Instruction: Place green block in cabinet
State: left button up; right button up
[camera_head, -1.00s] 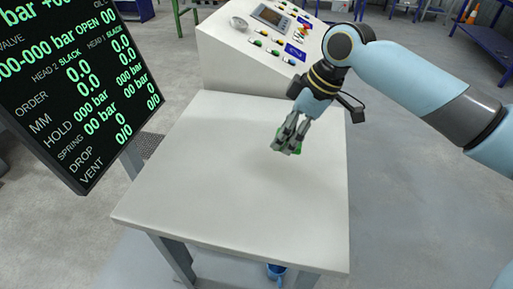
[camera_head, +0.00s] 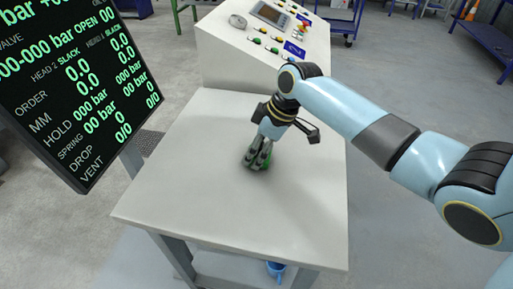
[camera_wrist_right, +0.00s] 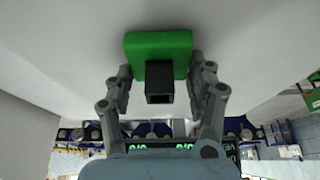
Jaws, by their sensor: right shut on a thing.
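My right gripper (camera_head: 257,164) is over the middle of the pale table, pointing down, with its fingers shut on the green block (camera_head: 267,161). Most of the block is hidden behind the fingers in the head view. In the right wrist view the green block (camera_wrist_right: 150,47) shows at the fingertips, between the two fingers of the right gripper (camera_wrist_right: 160,72). A dark square piece (camera_wrist_right: 160,84) stands out from the block's near face. I cannot tell whether the block touches the table. I cannot make out a cabinet. My left gripper is not in view.
The table top (camera_head: 190,190) is otherwise bare. A sloped control console (camera_head: 245,60) stands at its far edge. A dark display screen (camera_head: 75,85) hangs at the left. A blue mug (camera_head: 275,268) is low down under the table's front edge.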

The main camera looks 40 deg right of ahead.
jog(key=shift+f, duration=0.15)
jog(key=o, duration=1.2)
